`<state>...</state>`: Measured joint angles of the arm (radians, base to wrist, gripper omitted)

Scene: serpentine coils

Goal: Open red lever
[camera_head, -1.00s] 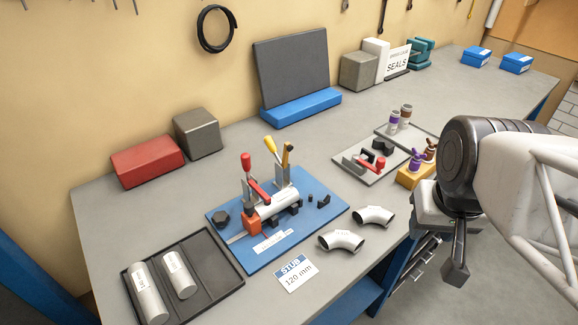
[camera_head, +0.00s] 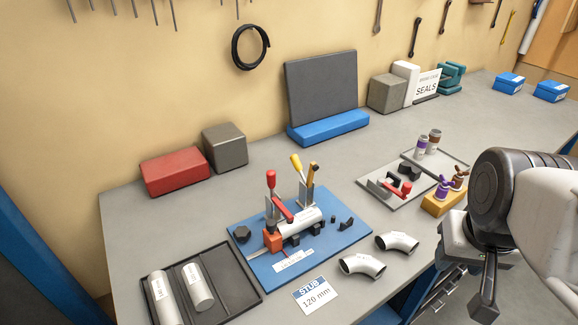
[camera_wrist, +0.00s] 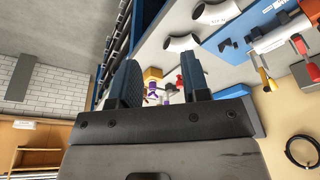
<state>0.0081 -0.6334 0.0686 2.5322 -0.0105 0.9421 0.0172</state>
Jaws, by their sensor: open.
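The red lever (camera_head: 271,181) has an upright red handle and a red arm sloping down to the right. It is part of a clamp fixture on the blue plate (camera_head: 245,222), which holds a silver tube (camera_head: 298,220). A yellow-handled lever (camera_head: 297,164) stands just right of it. In the wrist view the red handle (camera_wrist: 299,44) and the yellow handle (camera_wrist: 267,80) show at upper right. My gripper (camera_wrist: 160,82) is open and empty. In the head view it hangs at the lower right, beside the bench's front edge and well apart from the red lever.
A second, smaller red-handled clamp (camera_head: 404,188) sits on a grey plate at right. Two silver elbows (camera_head: 362,266) and a "STUB 120 mm" card (camera_head: 316,294) lie before the fixture. A dark tray (camera_head: 232,270) with two tubes is at left. A yellow block (camera_head: 436,204) carries purple items.

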